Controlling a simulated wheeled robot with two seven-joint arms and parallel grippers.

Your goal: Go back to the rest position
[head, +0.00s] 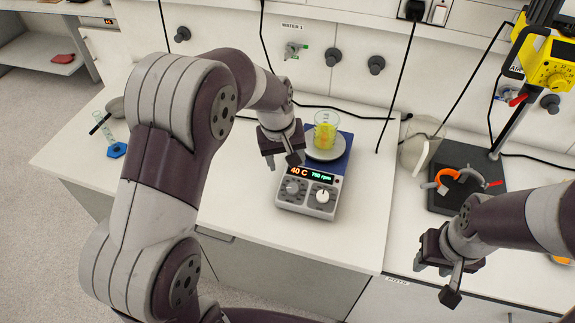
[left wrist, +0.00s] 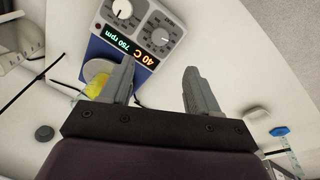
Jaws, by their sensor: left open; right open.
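My left gripper (head: 283,158) is open and empty above the white counter, just left of the hotplate stirrer (head: 306,197). Its two fingers stand apart in the left wrist view (left wrist: 159,85). A beaker with yellow liquid (head: 325,131) stands on the stirrer's round plate. The stirrer's display reads 40 C and 750 rpm; it also shows in the left wrist view (left wrist: 150,32), where a finger partly hides the beaker. My right gripper (head: 442,282) is open and empty at the lower right, near the counter's front edge.
A black stand base (head: 462,168) with an orange-red clamp and a yellow device (head: 548,62) are at the right. A graduated cylinder with a blue foot (head: 117,149) is at the left. Black cables cross the back. Counter space left of the stirrer is clear.

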